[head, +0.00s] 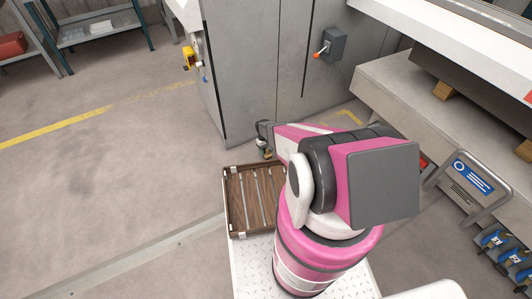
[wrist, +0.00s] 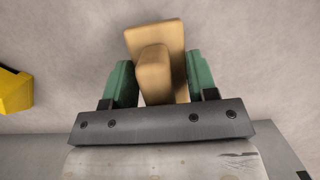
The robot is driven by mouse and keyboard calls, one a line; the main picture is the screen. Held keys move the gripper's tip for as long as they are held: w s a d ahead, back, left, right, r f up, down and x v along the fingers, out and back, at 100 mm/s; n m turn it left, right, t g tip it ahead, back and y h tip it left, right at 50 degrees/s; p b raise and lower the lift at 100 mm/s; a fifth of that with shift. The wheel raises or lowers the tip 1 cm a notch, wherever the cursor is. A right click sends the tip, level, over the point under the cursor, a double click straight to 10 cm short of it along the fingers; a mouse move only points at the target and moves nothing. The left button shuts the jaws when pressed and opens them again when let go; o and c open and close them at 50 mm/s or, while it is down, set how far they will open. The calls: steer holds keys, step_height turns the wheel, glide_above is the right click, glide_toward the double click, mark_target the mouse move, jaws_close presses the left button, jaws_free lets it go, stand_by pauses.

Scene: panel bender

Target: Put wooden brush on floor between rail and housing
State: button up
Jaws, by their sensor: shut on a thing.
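The wooden brush (wrist: 154,62) is a pale tan block with a raised handle. My gripper (wrist: 160,80) has its two green fingers shut on it from both sides in the wrist view. The brush is tilted a little, with bare floor behind it. In the head view my gripper (head: 264,146) is mostly hidden behind my pink arm, near the foot of the grey housing (head: 258,70). The rail (head: 150,258) is a grey strip across the floor at lower left. Bare floor (head: 130,165) lies between it and the housing.
A brown slatted tray (head: 228,205) sits on my base, close to my gripper. A yellow thing (wrist: 14,90) shows at the left of the wrist view. A lever box (head: 328,45) is on the housing. Shelves (head: 100,25) stand at the back left. A sign stand (head: 468,188) is at right.

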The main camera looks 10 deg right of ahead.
steer(key=shift+f, duration=0.9)
steer(key=shift+f, duration=0.3)
steer(key=o, duration=0.8)
steer(key=shift+r, duration=0.15)
steer(key=v, duration=1.2)
steer(key=s+r+m+t, duration=0.1)
steer(key=s+r, duration=0.6)
steer(key=r, duration=0.6)
steer(key=s+r+m+t, duration=0.1)
steer(key=s+r, duration=0.7)
steer(key=r, duration=0.6)
steer(key=s+d+r+m+y, duration=0.1)
steer(key=s+r, duration=0.7)
steer(key=r, duration=0.5)
steer(key=shift+r+m+t, duration=0.2)
steer(key=shift+m+t, duration=0.1)
steer(key=shift+t, duration=0.1)
